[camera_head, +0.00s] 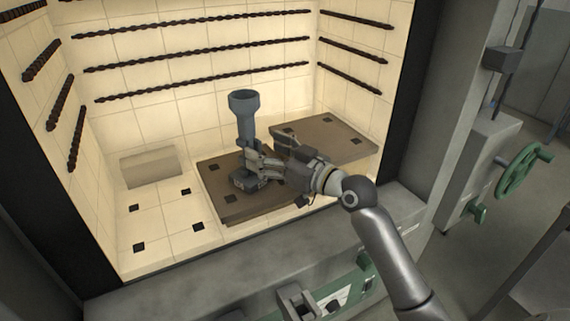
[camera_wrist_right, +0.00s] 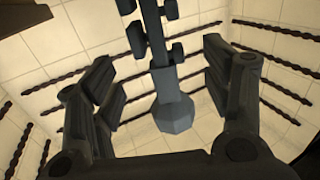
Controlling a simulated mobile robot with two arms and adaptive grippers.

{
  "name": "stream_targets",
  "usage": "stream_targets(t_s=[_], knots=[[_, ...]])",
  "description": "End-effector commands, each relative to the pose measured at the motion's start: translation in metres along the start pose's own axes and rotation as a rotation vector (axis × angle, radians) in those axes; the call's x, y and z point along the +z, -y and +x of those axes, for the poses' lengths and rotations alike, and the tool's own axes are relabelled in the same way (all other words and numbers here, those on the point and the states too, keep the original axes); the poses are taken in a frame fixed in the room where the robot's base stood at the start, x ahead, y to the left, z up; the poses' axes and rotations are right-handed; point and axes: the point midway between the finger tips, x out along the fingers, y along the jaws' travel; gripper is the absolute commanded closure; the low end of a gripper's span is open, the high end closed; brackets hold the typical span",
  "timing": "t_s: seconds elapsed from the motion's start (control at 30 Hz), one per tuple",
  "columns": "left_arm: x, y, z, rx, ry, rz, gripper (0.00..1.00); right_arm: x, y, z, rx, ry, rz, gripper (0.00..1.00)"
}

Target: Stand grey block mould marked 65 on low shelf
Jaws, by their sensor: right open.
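A grey-blue mould (camera_head: 244,108) with a flared cup on top and a narrow stem stands upright on a brown shelf plate (camera_head: 221,213) inside the furnace chamber. Dark blocks show at its foot; no number is legible. My right gripper (camera_head: 256,161) is at the mould's lower stem, partly hiding it. In the right wrist view, the mould (camera_wrist_right: 174,112) lies between the spread fingers of the gripper (camera_wrist_right: 165,92), with a gap on both sides. Its cup is toward the bottom of that picture and its side blocks toward the top. My left gripper is out of view.
Dark twisted heating rods (camera_head: 200,52) line the walls. The chamber's front sill (camera_head: 200,284) runs below my arm.

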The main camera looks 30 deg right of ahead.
Motion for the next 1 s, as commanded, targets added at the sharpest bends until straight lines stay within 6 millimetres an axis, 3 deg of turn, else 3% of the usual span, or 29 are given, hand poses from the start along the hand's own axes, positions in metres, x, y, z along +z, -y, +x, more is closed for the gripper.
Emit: stream_targets(t_s=[0.1, 0.33, 1.0], knots=[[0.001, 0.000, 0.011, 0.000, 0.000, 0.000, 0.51, 0.004, 0.000, -0.023, 0.001, 0.001, -0.003, 0.28], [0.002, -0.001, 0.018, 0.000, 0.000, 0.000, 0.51, 0.001, 0.000, -0.051, 0.000, -0.001, 0.000, 0.28], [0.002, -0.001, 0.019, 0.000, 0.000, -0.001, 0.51, 0.000, 0.000, -0.056, 0.000, -0.001, 0.001, 0.28]])
